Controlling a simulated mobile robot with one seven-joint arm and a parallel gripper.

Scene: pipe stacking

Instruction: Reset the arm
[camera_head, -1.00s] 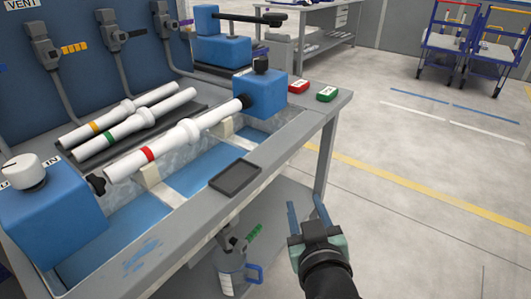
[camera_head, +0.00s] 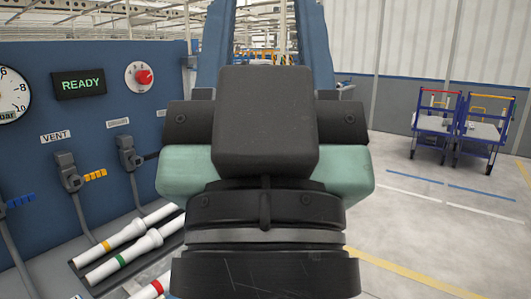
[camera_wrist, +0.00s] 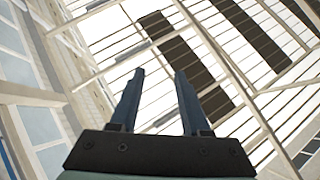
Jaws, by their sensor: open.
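My gripper (camera_head: 262,50) fills the middle of the head view, close to the camera. Its two blue fingers point up and stand apart. In the wrist view my gripper (camera_wrist: 155,95) is open and empty, with only the ceiling beyond it. A white pipe with an orange band (camera_head: 122,236) and one with a green band (camera_head: 125,257) lie side by side at the lower left of the head view. The end of a pipe with a red band (camera_head: 150,291) shows at the bottom edge; the rest is cut off or hidden behind my gripper.
A blue panel (camera_head: 90,130) with a gauge, a READY display (camera_head: 79,84) and a red knob (camera_head: 144,77) stands at the left. Two blue carts (camera_head: 455,130) stand far off at the right. The floor (camera_head: 420,220) at the right is clear.

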